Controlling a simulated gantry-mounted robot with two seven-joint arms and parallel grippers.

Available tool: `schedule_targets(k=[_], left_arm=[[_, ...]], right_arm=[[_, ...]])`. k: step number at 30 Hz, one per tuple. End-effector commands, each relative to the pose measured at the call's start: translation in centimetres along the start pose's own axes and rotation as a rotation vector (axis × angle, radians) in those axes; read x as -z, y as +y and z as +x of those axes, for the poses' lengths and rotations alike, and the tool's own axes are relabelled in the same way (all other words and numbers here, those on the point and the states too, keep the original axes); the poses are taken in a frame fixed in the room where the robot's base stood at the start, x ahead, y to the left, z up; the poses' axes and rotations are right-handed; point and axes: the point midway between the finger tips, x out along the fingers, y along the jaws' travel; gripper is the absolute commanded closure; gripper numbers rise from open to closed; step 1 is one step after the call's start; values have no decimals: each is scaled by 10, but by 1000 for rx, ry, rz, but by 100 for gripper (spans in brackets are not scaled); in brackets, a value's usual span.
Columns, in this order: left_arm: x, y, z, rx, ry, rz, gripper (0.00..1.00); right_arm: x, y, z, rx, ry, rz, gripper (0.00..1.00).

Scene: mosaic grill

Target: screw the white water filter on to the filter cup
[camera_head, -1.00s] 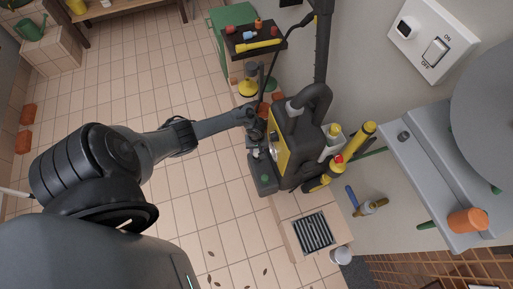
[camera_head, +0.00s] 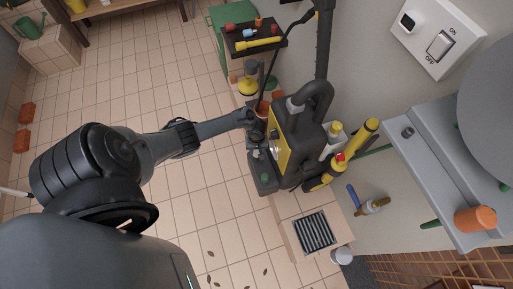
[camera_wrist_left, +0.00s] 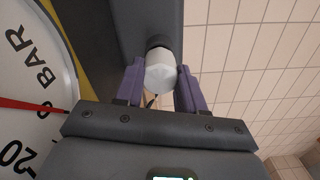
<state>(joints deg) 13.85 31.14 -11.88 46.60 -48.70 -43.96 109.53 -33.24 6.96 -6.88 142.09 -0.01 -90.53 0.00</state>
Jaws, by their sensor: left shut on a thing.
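The white water filter (camera_wrist_left: 160,72) is between the two purple fingers of my left gripper (camera_wrist_left: 160,88) in the left wrist view. The fingers are shut on it. Its far end meets a dark round fitting (camera_wrist_left: 158,42) on the grey body of the machine, which looks like the filter cup. I cannot tell how far it is threaded in. In the head view my left gripper (camera_head: 257,136) is at the left side of the black and yellow machine (camera_head: 299,139), and the filter is too small there to make out clearly. My right gripper is not in view.
A large pressure gauge (camera_wrist_left: 28,92) is close beside the gripper in the left wrist view. In the head view, yellow bottles (camera_head: 340,150) stand right of the machine. A dark tray with tools (camera_head: 254,41) is behind it. Tiled floor (camera_head: 190,220) is open at left.

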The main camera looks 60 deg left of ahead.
Motion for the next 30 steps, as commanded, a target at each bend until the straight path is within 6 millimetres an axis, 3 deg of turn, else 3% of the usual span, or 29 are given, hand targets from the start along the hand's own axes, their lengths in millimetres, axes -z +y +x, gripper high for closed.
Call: schedule_targets(k=[13,14,18,19,30], left_arm=[[0,0,12,0,0,-2,100],[0,0,10,0,1,-2,57],[0,0,10,0,0,-1,35],[0,0,10,0,0,-1,31],[0,0,5,0,0,-1,31]], right_arm=[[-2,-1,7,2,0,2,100],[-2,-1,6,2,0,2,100],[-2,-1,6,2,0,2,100],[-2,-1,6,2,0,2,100],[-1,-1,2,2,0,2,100]])
